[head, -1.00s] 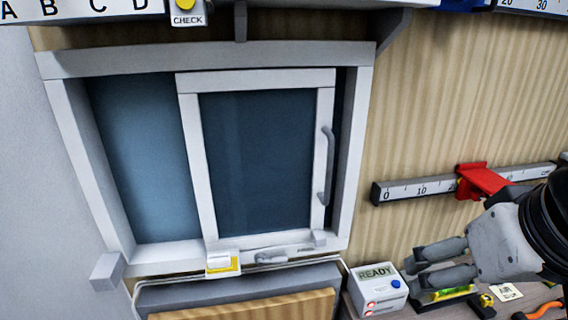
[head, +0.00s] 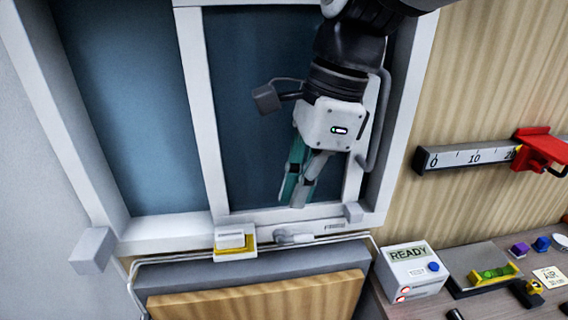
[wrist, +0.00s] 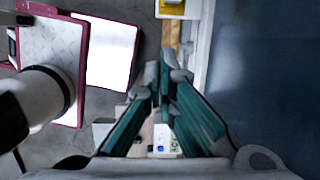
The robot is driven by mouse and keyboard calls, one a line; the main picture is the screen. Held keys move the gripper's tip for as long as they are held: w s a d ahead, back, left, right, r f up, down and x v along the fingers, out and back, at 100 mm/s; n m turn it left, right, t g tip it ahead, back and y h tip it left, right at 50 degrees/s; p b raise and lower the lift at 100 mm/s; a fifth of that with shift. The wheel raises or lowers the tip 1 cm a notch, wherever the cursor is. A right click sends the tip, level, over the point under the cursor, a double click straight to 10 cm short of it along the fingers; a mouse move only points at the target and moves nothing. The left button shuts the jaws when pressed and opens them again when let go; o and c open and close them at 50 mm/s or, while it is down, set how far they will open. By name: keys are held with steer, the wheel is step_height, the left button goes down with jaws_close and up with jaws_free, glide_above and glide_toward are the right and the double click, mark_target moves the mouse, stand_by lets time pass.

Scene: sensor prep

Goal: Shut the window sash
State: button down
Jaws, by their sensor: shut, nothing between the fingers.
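The window sash (head: 201,110), a white frame around dark glass, fills the right part of the white window frame (head: 75,125). A lighter blue area shows to its left; I cannot tell if it is glass or an opening. A grey bar handle (head: 381,120) stands on the sash's right stile, partly behind my arm. My gripper (head: 291,202) is shut and empty, pointing down in front of the sash's lower glass, left of the handle and apart from it. The wrist view shows the shut fingers (wrist: 160,78) beside dark glass (wrist: 265,75). My arm hides the sash's upper right.
A white and yellow block (head: 234,241) and a grey lever (head: 295,238) sit along the sill. Grey blocks stand at the sill's left (head: 93,250) and right (head: 353,212). A READY box (head: 412,270) and a wall ruler (head: 465,157) are at right.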

steer(key=x, duration=1)
steer(key=shift+a+f+b, duration=0.15)
steer(key=shift+a+b, duration=0.2)
steer(key=s+a+p, duration=0.3)
steer(key=a+p, duration=0.6)
steer(key=a, duration=0.7)
steer(key=shift+s+a, duration=0.25)
steer(key=shift+a, duration=0.1)
